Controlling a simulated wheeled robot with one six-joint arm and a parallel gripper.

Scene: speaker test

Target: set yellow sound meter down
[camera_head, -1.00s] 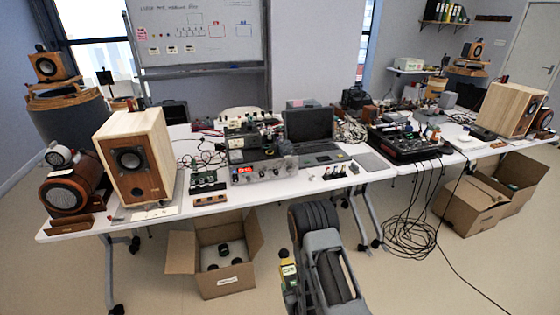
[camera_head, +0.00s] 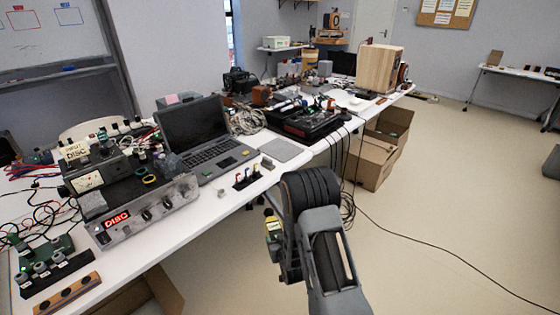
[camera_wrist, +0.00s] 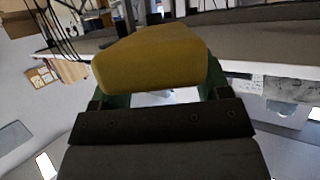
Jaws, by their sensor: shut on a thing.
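The yellow sound meter (camera_wrist: 150,58) fills the middle of the wrist view, held between the green fingers of my gripper (camera_wrist: 165,95). In the head view a small part of the yellow meter (camera_head: 272,226) shows just left of my dark arm, in front of the table's front edge. My gripper is shut on it; its fingers are mostly hidden behind my arm in the head view. The white table (camera_head: 222,205) runs from the lower left to the upper right, and the meter appears clear of its top.
An open laptop (camera_head: 205,140), an amplifier with a red display (camera_head: 140,212) and a black mixer (camera_head: 308,122) crowd the table. A grey pad (camera_head: 281,150) lies right of the laptop. Cardboard boxes (camera_head: 370,165) and a black cable (camera_head: 420,240) are on the floor.

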